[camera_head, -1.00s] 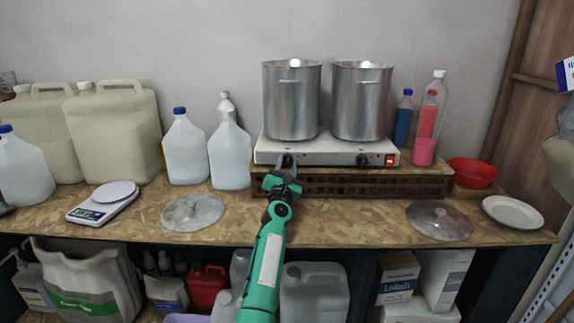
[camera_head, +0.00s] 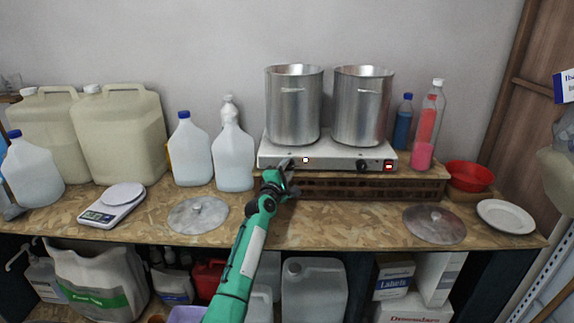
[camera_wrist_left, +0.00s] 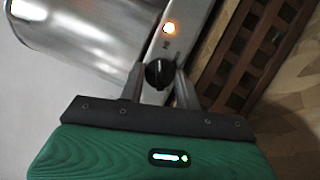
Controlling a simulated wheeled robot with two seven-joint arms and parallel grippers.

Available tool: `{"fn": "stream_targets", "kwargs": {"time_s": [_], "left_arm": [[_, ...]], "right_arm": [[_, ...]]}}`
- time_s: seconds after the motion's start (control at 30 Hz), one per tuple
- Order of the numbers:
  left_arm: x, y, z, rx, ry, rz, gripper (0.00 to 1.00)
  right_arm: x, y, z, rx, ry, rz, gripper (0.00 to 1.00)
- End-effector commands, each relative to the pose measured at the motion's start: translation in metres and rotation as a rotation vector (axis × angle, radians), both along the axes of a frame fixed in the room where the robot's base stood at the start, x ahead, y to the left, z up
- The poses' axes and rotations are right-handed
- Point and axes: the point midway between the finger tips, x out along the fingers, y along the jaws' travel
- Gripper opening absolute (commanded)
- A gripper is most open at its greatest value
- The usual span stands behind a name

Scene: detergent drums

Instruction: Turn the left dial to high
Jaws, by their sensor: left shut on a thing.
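The white two-burner hot plate (camera_head: 335,153) stands on a brown slatted crate, with a steel pot on each burner. Its left dial is mostly hidden by my left gripper (camera_head: 286,172) in the head view. In the left wrist view the black dial (camera_wrist_left: 158,74) sits between the two fingers of my left gripper (camera_wrist_left: 160,78), which is shut on it. A small indicator light (camera_head: 306,160) beside the left dial is lit; it glows orange in the wrist view (camera_wrist_left: 168,28). I cannot read the dial's setting. The right dial (camera_head: 362,165) is free. My right gripper is not in view.
The steel pots (camera_head: 294,112) and (camera_head: 362,108) rise above the hot plate. The slatted crate (camera_head: 350,187) lies just below the dials. Pot lids (camera_head: 198,215) and (camera_head: 434,224) lie on the worktop. Jugs stand left, bottles and a red bowl (camera_head: 470,175) right.

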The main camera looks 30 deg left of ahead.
Motion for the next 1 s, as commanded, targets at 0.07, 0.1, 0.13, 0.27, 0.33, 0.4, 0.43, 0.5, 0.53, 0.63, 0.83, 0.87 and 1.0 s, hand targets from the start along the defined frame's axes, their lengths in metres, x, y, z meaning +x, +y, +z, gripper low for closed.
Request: {"fn": "stream_targets", "kwargs": {"time_s": [0.07, 0.1, 0.13, 0.27, 0.33, 0.4, 0.43, 0.5, 0.53, 0.63, 0.83, 0.87, 1.0], "left_arm": [[-0.0002, 0.0005, 0.0021, 0.032, 0.022, 0.000, 0.10], [-0.0003, 0.0004, 0.0018, 0.045, 0.029, 0.000, 0.10], [-0.0002, 0.0004, 0.0017, 0.054, 0.035, 0.000, 0.10], [-0.0001, 0.0003, 0.0012, 0.082, 0.052, 0.001, 0.10], [-0.0001, 0.0002, 0.0008, 0.091, 0.057, 0.000, 0.10], [-0.0001, 0.0001, 0.0005, 0.098, 0.060, 0.000, 0.10], [-0.0001, 0.0001, 0.0004, 0.099, 0.061, 0.000, 0.10], [-0.0001, 0.0001, 0.0002, 0.101, 0.063, 0.000, 0.10], [0.0000, 0.0001, 0.0001, 0.101, 0.063, 0.000, 0.10], [-0.0001, 0.0001, 0.0000, 0.101, 0.063, 0.000, 0.10], [0.0000, 0.0000, 0.0001, 0.101, 0.063, 0.000, 0.39], [-0.0001, 0.0000, 0.0001, 0.100, 0.063, 0.000, 0.45], [0.0000, 0.0001, 0.0001, 0.100, 0.063, 0.000, 0.55]], "right_arm": [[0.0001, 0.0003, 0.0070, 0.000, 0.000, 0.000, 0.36], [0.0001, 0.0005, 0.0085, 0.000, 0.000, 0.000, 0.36], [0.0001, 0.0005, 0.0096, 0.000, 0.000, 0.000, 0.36], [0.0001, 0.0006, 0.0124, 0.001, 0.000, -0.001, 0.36], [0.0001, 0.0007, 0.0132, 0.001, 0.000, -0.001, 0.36], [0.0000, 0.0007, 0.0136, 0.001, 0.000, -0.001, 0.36], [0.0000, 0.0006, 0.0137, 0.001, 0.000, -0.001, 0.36], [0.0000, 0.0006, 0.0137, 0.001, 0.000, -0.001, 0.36], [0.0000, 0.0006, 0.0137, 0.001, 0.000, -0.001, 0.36], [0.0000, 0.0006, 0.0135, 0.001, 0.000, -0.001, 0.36], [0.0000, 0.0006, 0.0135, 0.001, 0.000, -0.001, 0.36], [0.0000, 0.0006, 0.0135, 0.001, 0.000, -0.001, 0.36], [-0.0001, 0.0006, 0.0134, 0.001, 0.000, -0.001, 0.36]]}}
